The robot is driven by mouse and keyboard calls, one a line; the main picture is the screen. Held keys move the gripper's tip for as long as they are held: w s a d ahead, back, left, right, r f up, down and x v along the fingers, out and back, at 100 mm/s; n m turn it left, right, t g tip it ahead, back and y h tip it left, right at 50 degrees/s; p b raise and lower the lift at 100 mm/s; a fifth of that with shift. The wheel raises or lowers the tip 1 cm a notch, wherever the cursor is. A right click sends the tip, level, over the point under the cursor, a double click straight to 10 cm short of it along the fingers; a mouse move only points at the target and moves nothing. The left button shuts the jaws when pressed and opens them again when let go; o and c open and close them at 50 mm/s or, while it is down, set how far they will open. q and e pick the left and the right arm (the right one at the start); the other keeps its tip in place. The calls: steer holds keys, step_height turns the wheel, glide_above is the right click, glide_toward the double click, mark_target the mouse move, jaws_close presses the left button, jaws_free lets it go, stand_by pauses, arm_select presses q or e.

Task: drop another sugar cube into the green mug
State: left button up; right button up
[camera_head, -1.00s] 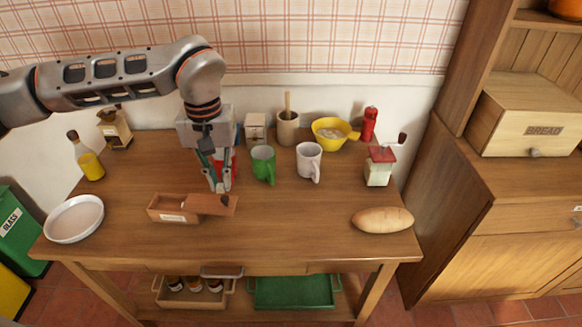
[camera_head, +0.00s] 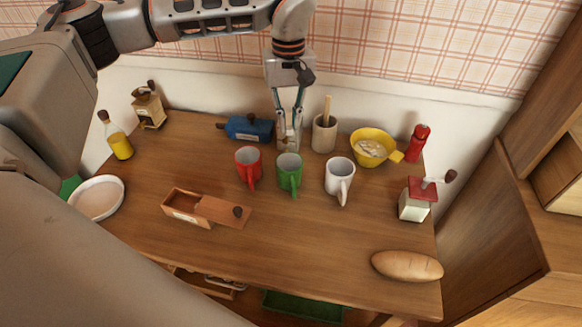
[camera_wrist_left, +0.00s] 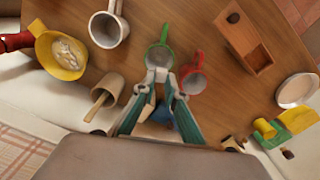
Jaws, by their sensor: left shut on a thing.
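The green mug (camera_head: 289,178) stands upright between the red mug (camera_head: 249,167) and the white mug (camera_head: 340,179); it also shows in the left wrist view (camera_wrist_left: 160,56). My left gripper (camera_head: 289,147) points down just behind the green mug's rim in the head view. Its fingertips (camera_wrist_left: 163,82) are shut on a small pale thing, apparently a sugar cube, mostly hidden by the fingers. I cannot make out what is inside the mug. My right gripper is not in view.
A yellow bowl (camera_head: 368,150), a red-topped mill (camera_head: 417,203) and bread (camera_head: 407,266) are at the right. The table's front middle is clear.

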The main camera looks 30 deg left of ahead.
mark_target(289, 132)
arm_select(q)
step_height(289, 132, down, 16)
steer(key=shift+r, duration=0.25)
steer(key=shift+f, duration=0.25)
steer(key=shift+f, duration=0.35)
steer(key=o, duration=0.4)
step_height(289, 132, up, 13)
steer(key=shift+r, duration=0.1)
stand_by(0.6)
